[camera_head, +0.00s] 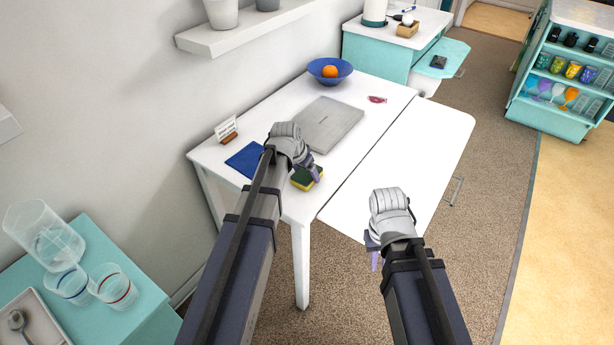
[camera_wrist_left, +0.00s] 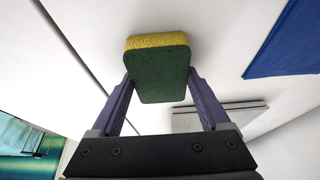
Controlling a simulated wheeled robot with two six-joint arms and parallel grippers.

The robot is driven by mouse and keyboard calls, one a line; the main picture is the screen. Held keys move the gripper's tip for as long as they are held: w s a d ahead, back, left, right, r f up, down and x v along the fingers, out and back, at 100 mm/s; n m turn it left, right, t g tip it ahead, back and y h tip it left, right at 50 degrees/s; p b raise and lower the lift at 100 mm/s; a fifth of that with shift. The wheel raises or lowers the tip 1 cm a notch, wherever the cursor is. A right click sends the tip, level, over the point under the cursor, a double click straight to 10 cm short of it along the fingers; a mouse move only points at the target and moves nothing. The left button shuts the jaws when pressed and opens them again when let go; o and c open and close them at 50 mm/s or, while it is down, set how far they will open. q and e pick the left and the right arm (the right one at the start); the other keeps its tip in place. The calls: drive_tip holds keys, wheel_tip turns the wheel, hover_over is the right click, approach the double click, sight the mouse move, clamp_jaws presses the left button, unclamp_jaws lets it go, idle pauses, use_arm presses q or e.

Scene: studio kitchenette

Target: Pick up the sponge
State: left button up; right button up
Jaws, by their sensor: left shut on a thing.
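The sponge (camera_head: 305,179), yellow with a dark green scouring side, is at the near end of the white table in the head view. My left gripper (camera_head: 315,173) is at it, and the arm covers part of the scene there. In the left wrist view the sponge (camera_wrist_left: 158,70) sits between the two purple fingers (camera_wrist_left: 160,85), which touch its sides, so the left gripper is shut on it. I cannot tell whether the sponge touches the tabletop. My right gripper (camera_head: 373,250) hangs in front of the table's right leaf, and its finger opening is not clear.
The right leaf (camera_head: 420,150) is bare. A teal cabinet with glasses (camera_head: 118,285) stands at lower left.

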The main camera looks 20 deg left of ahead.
sight(306, 174)
use_arm(q)
drive_tip(key=shift+c, duration=1.3)
wheel_tip(306, 174, up, 10)
drive_tip(key=p, duration=1)
drive_tip(key=shift+r+p, duration=0.25)
drive_tip(key=shift+p, duration=0.05)
